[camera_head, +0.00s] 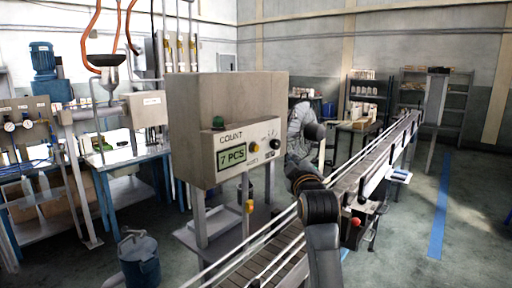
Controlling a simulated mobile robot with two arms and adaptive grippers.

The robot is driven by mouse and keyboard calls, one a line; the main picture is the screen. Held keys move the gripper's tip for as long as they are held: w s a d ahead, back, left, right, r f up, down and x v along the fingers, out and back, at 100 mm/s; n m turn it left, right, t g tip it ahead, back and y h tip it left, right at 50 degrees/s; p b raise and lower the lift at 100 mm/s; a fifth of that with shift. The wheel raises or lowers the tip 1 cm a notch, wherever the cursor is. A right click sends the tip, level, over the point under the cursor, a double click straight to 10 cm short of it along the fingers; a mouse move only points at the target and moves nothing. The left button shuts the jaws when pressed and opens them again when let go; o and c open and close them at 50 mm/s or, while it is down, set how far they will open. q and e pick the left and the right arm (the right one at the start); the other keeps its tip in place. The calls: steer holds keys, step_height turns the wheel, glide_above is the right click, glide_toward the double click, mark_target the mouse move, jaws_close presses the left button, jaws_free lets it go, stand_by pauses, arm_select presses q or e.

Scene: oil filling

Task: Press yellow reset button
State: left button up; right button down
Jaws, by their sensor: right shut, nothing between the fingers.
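A beige control box (190,135) with a "COUNT" panel stands in the middle of the head view. Its lit green display (231,156) reads 7 PCS. A small round yellowish button (254,147) sits right of the display, beside a black knob (275,144). A green button (218,122) is on the ledge above. My right arm comes in from the bottom, and its gripper (294,163) is shut and empty just right of the box, apart from the yellowish button. Its fingertips are small and hard to make out. My left gripper does not show.
A conveyor (270,262) runs from the bottom centre to the back right, beside the box and under my arm. A red button (356,222) is at its side. A blue can (139,262) stands on the floor at left. A blue-legged workbench (125,153) is behind. Floor at right is open.

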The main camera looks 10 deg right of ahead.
mark_target(256, 148)
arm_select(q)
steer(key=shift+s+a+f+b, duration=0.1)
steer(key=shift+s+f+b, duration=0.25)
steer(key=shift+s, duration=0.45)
arm_select(e)
steer(key=w+a, duration=0.5)
steer(key=w, duration=0.1)
steer(key=shift+w+a+r, duration=0.25)
steer(key=shift+a+r, duration=0.05)
arm_select(q)
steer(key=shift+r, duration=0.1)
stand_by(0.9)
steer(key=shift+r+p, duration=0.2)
steer(key=shift+p, duration=0.15)
arm_select(e)
steer(key=shift+w+a, duration=0.2)
steer(key=shift+w, duration=0.1)
